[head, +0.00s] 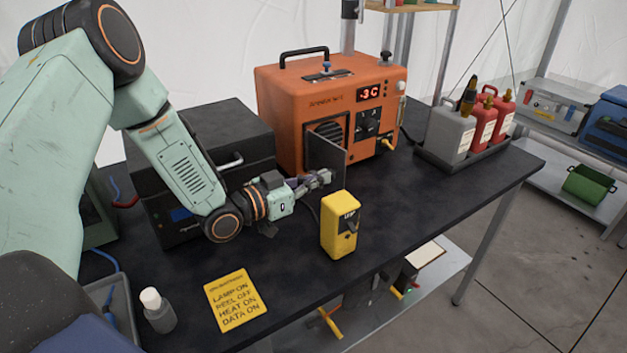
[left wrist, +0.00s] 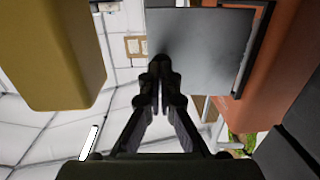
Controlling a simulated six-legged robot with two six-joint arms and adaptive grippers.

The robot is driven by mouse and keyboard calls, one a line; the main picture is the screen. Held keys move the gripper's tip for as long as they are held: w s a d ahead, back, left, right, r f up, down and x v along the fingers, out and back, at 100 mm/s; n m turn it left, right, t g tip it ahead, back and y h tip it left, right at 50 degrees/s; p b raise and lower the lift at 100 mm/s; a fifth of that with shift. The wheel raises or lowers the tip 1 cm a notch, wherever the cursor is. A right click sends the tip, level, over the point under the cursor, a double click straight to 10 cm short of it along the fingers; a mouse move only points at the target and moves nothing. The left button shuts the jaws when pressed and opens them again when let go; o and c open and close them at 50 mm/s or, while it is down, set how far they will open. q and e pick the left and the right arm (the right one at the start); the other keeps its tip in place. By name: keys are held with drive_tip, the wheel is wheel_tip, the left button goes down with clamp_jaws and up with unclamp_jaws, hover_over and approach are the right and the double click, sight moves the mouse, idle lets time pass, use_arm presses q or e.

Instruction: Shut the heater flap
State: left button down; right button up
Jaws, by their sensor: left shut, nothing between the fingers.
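The orange heater (head: 330,85) stands at the back of the black table, with a red display reading about -3 C. Its grey flap (head: 326,158) stands open, sticking out toward the front beside the round grille. My left gripper (head: 325,177) is shut and empty, low in front of the heater, close to the flap's near side. In the left wrist view the flap (left wrist: 200,48) fills the upper middle, and my shut fingertips (left wrist: 160,70) overlap its left edge. I cannot tell whether they touch it. My right gripper is not in view.
A yellow switch box (head: 341,225) stands just right of my left gripper. A black case (head: 205,150) is behind my left arm. A tray with grey and red bottles (head: 465,155) is at the right. A yellow note (head: 235,300) and a small bottle (head: 157,310) are in front.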

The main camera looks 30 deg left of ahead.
sight(332, 164)
use_arm(q)
drive_tip(key=b+x, duration=0.1)
drive_tip(key=x, duration=0.2)
drive_tip(key=d+b+x, duration=0.1)
drive_tip(key=b+x, duration=0.1)
drive_tip(key=x, duration=0.2)
drive_tip(key=shift+s, duration=0.3)
drive_tip(key=w+a+n+t+y+b, duration=0.1)
drive_tip(key=w+n+y+b, duration=0.25)
drive_tip(key=w, duration=0.75)
drive_tip(key=shift+y, duration=0.45)
drive_tip(key=v, duration=0.8)
drive_tip(key=shift+r+p, duration=0.1)
drive_tip(key=shift+p, duration=0.2)
drive_tip(key=shift+s+a, duration=0.2)
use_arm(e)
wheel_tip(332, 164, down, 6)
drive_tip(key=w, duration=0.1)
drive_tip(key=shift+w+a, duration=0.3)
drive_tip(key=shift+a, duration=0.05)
